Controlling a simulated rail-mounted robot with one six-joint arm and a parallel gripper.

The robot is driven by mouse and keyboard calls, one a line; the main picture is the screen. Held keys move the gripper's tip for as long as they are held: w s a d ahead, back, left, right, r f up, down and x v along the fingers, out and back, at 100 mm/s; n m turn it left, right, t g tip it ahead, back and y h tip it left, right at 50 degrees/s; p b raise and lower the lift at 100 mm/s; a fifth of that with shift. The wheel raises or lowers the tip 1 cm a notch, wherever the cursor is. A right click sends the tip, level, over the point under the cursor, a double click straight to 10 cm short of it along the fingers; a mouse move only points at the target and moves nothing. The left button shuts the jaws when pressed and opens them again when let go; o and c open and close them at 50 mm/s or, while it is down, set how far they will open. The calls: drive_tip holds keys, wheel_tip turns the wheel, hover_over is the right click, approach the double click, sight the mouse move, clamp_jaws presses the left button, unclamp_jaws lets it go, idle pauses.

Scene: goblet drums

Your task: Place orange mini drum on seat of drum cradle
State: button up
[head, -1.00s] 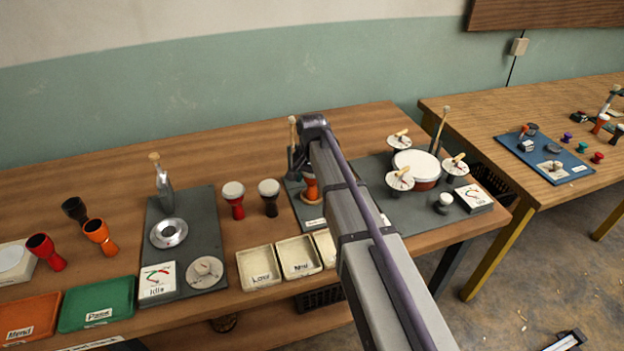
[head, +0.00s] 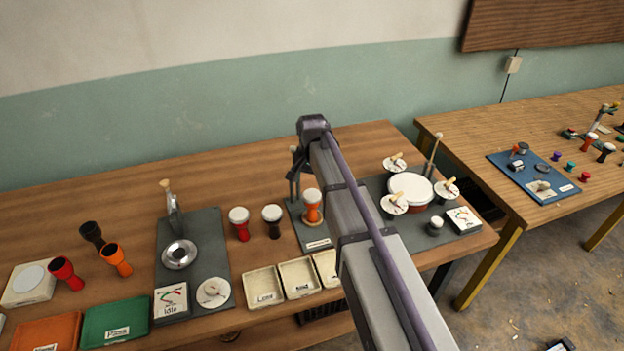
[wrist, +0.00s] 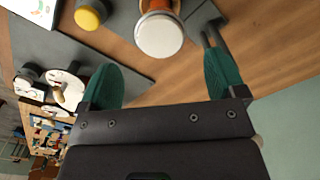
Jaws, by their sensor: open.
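The orange mini drum (head: 312,207), with a white head, stands upright on the small dark grey cradle board (head: 318,243), which has a label at its front. Its base meets something round, partly hard to make out, so I cannot tell exactly how it sits on the seat. In the wrist view the drum's white head (wrist: 159,36) shows beyond my fingertips. My gripper (wrist: 163,78) is open and empty, its green pads apart, clear of the drum. In the head view it is mostly hidden behind my arm.
A red drum (head: 239,224) and a dark drum (head: 272,221) stand left of the cradle. Pale trays (head: 297,278) lie in front. A drum set board (head: 460,212) is at right. Headless shells, including an orange one (head: 116,259), lie at far left.

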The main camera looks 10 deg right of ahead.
wheel_tip(320, 180, up, 3)
drive_tip(key=shift+p, duration=0.65)
drive_tip(key=s+n, duration=0.6)
drive_tip(key=s, duration=1.7)
drive_tip(key=shift+f+n, duration=0.15)
drive_tip(key=shift+n, duration=0.15)
